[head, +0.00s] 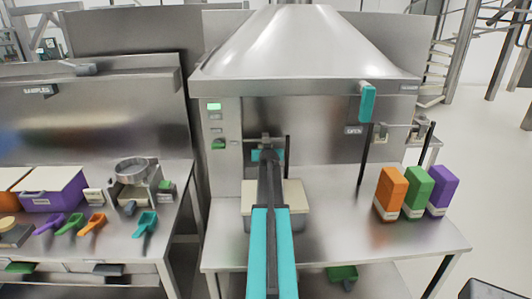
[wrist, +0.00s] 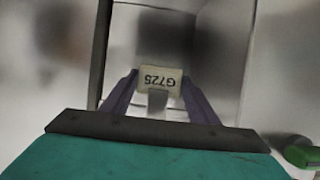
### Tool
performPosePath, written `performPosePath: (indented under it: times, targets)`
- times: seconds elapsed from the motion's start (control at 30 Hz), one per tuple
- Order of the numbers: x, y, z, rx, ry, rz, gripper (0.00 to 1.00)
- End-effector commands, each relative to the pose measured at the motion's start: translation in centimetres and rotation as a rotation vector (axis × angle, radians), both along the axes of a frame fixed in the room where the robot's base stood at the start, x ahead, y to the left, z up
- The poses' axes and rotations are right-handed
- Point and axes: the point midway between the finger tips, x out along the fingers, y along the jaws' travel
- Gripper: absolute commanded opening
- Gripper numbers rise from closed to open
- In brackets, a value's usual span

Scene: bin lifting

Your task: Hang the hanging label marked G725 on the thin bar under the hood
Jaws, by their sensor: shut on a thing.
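The hanging label marked G725 (wrist: 160,76) is a small pale tag. In the wrist view it shows upside down, between the tips of the purple fingers of my gripper (wrist: 158,84). My gripper is shut on it. In the head view my gripper (head: 266,143) is below the front edge of the metal hood (head: 300,45), before the back panel. My own arm partly covers this spot, and I cannot make out the label there. I cannot pick out the thin bar for certain in either view.
A dark upright post (head: 287,158) stands close to the right of my gripper. A teal handle (head: 367,102) hangs at the hood's right front. Orange (head: 391,191), green (head: 417,191) and purple boxes (head: 442,189) stand on the bench's right. A pale-topped bin (head: 291,196) sits beneath my arm.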

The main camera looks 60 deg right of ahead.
Motion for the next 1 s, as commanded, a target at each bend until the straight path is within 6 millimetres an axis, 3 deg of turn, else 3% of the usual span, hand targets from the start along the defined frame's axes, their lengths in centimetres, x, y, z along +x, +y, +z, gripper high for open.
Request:
performPosePath:
  times: [0.57, 0.6, 0.7, 1.0]
  targets:
    - [-0.11, -0.06, -0.7, -0.001, 0.0, -0.001, 0.36]
    - [-0.11, -0.06, -0.7, -0.001, 0.0, -0.001, 0.59]
    - [-0.11, -0.07, -0.7, 0.0, 0.0, -0.001, 0.76]
    - [-0.16, -0.06, -0.74, 0.0, 0.0, -0.002, 0.76]
